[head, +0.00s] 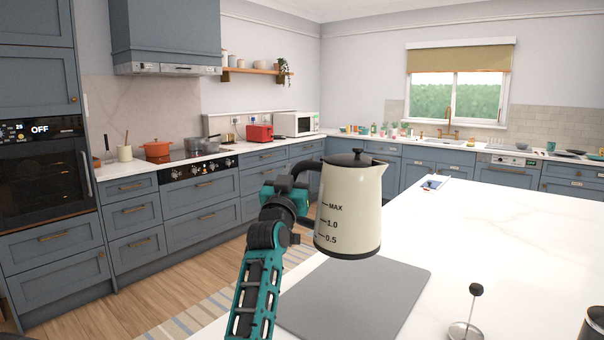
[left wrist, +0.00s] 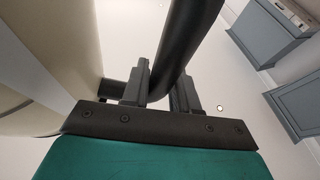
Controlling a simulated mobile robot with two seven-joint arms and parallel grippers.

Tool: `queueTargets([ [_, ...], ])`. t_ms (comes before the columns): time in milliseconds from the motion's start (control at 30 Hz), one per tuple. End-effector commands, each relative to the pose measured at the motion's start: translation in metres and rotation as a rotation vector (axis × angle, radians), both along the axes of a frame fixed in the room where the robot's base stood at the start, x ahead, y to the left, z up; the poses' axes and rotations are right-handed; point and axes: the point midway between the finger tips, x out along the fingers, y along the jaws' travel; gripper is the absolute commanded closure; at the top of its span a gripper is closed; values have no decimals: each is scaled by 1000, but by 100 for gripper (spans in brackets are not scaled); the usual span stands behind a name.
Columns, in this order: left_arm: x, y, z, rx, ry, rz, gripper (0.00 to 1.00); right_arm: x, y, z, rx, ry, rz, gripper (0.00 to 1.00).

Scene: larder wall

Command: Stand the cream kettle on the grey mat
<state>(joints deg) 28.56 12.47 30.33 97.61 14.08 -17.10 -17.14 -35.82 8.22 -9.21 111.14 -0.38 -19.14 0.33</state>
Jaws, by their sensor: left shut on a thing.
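The cream kettle (head: 349,210) has a black lid, black base and level marks on its side. It is upright in the head view and appears to be held above the far part of the grey mat (head: 372,296). My left gripper (head: 305,200) is shut on the kettle's black handle at its left side. The left wrist view shows the two fingers (left wrist: 162,90) around the black handle (left wrist: 187,38), with the cream body (left wrist: 45,60) to the left. The mat lies flat on the white worktop, its near left part hidden by my left arm. My right gripper is not in view.
The white island worktop (head: 500,235) is mostly clear to the right of the mat. A metal utensil with a black knob (head: 476,291) stands near the front, with a dark object (head: 592,324) at the right edge. A small blue-and-white item (head: 434,184) lies at the far edge.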

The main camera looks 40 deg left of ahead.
Motion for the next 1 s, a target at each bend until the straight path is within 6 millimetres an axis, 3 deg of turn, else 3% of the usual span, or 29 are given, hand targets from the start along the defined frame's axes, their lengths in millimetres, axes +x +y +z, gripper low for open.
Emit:
queueTargets([
  [433,-1,0,-92,0,-15,-1,100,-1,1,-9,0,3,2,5],
  [767,-1,0,-118,0,-19,-1,100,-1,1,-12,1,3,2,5],
  [1000,-1,0,-149,0,-16,0,100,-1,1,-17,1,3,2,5],
])
